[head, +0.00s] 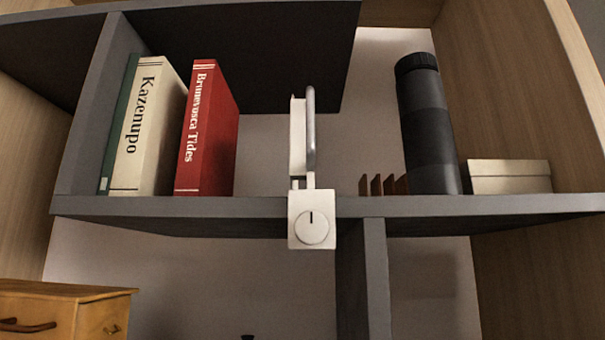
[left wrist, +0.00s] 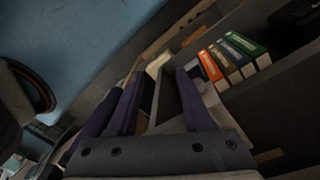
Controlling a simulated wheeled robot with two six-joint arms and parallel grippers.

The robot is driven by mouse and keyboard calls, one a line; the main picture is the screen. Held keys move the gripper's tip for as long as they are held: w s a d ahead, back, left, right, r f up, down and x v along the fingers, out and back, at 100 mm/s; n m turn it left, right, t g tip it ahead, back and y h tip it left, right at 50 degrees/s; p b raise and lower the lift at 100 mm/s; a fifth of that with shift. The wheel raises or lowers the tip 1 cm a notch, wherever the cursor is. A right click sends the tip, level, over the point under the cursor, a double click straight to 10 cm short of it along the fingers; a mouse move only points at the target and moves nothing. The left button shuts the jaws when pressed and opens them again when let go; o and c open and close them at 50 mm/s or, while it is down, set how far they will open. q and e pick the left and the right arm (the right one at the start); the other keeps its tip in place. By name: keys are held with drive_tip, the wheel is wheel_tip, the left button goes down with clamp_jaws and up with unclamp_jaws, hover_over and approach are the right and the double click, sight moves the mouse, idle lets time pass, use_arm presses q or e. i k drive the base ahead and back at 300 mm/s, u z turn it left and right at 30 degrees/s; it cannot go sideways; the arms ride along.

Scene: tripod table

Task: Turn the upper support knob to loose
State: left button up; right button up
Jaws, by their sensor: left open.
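A round white knob (head: 312,226) sits on a square white plate at the front edge of the grey shelf (head: 130,207). Its dark mark points straight up. A white upright bracket (head: 298,140) with a grey curved bar (head: 311,130) rises above the plate. No gripper shows in the head view. My left gripper (left wrist: 158,82) shows in the left wrist view with its two dark purple fingers apart. I cannot make out the knob in that view. My right gripper is in neither view.
A cream book (head: 145,125) and a red book (head: 208,130) stand left of the bracket. A dark cylinder (head: 427,125) and a pale box (head: 509,176) stand right. A wooden drawer unit (head: 60,310) is lower left. Several colored books (left wrist: 235,57) show in the left wrist view.

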sight(311, 228)
drive_tip(key=z, duration=2.65)
drive_tip(key=k, duration=1.35)
drive_tip(key=u, duration=0.4)
